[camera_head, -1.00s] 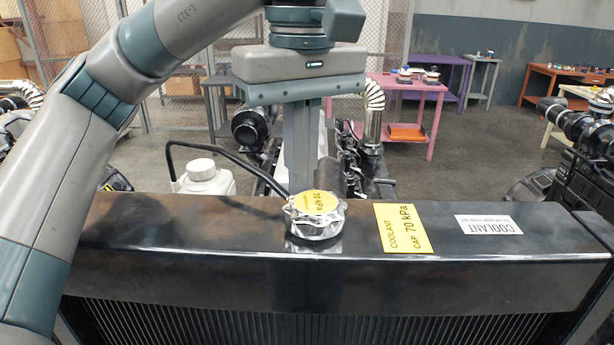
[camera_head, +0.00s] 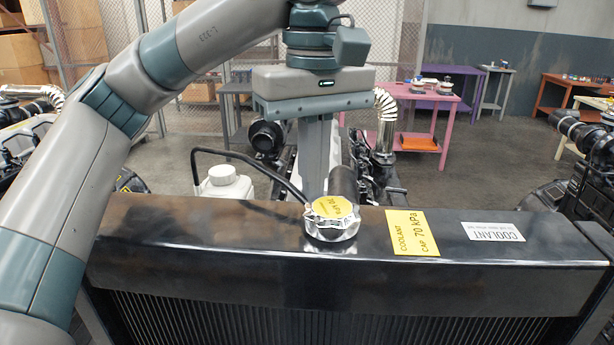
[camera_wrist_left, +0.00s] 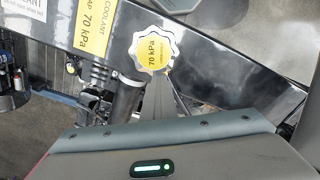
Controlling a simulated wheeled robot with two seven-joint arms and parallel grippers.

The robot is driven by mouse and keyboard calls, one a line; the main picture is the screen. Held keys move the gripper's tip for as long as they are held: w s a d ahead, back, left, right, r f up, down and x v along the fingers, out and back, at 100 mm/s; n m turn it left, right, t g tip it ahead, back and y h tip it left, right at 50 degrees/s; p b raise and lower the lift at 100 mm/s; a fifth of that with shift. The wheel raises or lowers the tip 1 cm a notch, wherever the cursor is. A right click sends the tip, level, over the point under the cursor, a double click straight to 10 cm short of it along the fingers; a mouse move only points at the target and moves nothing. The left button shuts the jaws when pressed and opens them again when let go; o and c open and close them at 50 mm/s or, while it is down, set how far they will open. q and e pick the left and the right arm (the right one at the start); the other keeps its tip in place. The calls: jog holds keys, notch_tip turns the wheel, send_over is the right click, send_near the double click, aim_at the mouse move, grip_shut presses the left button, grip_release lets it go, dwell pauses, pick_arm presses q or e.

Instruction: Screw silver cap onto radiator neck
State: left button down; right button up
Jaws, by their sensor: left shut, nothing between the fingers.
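The silver cap (camera_head: 332,217), with scalloped edges and a yellow 70 kPa label on top, sits on the radiator (camera_head: 230,235) top over the neck, which it hides. It looks about level; how tightly it is seated I cannot tell. It also shows in the left wrist view (camera_wrist_left: 152,48). My left gripper (camera_head: 316,190) points down with its fingers together and empty, just behind the cap in the head view. In the left wrist view its fingertips (camera_wrist_left: 158,78) are at the cap's lower edge; whether they touch it I cannot tell. My right gripper is not in view.
A yellow coolant cap sticker (camera_head: 412,232) and a white coolant sticker (camera_head: 492,231) lie flat on the radiator top. A white bottle (camera_head: 222,184) with a black hose stands behind it. Engine parts and a chrome pipe (camera_head: 386,125) rise behind the gripper.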

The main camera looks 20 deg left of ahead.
pick_arm(q)
jog(key=shift+d+p, duration=0.2)
jog(key=shift+p, duration=0.15)
jog(key=shift+w+d+m+p, duration=0.15)
jog(key=shift+d+m+p, duration=0.25)
jog(key=shift+m, duration=0.3)
jog(key=shift+w+d+m+p, duration=0.2)
jog(key=shift+w+m+p, duration=0.1)
jog(key=shift+m, duration=0.3)
jog(key=shift+w+d+m+p, duration=0.2)
jog(key=shift+m+p, duration=0.1)
jog(key=shift+m, duration=0.3)
jog(key=c, duration=2)
grip_release()
jog(key=shift+f, duration=0.2)
jog(key=shift+c, duration=0.2)
jog(key=shift+w+d, duration=0.1)
jog(key=shift+d, duration=0.05)
jog(key=shift+a, duration=0.2)
jog(key=shift+r, duration=0.1)
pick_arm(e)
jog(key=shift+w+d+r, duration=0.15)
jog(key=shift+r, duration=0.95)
pick_arm(q)
jog(key=shift+a, duration=0.1)
jog(key=shift+c, duration=0.4)
jog(key=shift+r, duration=0.1)
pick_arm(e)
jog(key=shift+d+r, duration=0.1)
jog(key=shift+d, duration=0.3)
